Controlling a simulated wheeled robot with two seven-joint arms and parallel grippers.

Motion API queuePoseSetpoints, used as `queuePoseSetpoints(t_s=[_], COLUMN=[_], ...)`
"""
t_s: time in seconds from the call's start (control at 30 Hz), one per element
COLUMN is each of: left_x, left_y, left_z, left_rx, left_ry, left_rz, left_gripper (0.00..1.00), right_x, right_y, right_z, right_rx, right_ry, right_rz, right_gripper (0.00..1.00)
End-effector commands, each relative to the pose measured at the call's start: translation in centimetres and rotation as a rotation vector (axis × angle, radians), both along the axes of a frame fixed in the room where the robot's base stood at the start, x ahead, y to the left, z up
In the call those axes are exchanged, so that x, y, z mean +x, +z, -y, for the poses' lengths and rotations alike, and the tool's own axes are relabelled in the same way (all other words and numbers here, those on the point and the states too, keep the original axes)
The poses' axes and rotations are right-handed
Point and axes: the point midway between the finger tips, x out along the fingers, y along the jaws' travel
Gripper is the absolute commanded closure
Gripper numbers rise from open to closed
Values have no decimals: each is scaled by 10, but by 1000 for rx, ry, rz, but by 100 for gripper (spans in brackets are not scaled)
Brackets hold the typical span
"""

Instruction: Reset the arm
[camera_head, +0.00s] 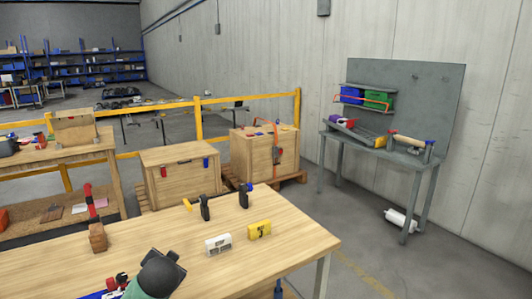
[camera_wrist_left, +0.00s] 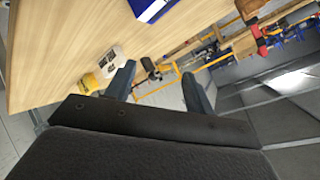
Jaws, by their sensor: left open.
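My left gripper (camera_wrist_left: 157,70) is open in the left wrist view, its two dark fingers apart with nothing between them. The view is strongly rolled, and the workbench (camera_wrist_left: 50,50) lies to the upper left of the fingers. In the head view, a dark shape with a green lower part (camera_head: 160,272) stands at the bottom edge; I cannot tell for sure whether it is part of my arm. My right gripper is in neither view.
On the workbench (camera_head: 270,210) are a yellow box (camera_head: 259,230), a white box (camera_head: 218,244), two black tools (camera_head: 204,207) and a wooden block (camera_head: 97,237) with a red tool. Wooden crates (camera_head: 180,176) and a yellow rail (camera_head: 197,122) stand behind. The bench's middle front is clear.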

Motion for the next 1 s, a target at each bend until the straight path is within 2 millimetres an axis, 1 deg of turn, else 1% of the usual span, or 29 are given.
queuePoseSetpoints(t_s=[0.03, 0.1, 0.3, 0.47, 0.5, 0.67, 0.8, 0.87, 1.0], left_x=[-16, -36, -90, -136, -147, -196, -243, -265, -315], left_y=[-22, -48, -108, -151, -162, -202, -238, -252, -282], left_z=[10, 22, 54, 72, 75, 88, 98, 103, 116], left_rx=[-47, -102, -249, -341, -360, -428, -480, -499, -537], left_ry=[-4, -10, -23, -5, 3, 44, 84, 102, 135], left_rz=[-53, -115, -243, -333, -354, -441, -526, -565, -654], left_gripper=[47, 47, 47, 47, 47, 47, 47, 47, 47], right_x=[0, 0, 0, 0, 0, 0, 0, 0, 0], right_y=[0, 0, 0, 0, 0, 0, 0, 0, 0], right_z=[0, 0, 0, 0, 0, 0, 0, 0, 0], right_rx=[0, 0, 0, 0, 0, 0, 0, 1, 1], right_ry=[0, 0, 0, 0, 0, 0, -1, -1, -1], right_rz=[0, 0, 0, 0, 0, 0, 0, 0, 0], right_gripper=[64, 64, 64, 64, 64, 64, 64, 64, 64])
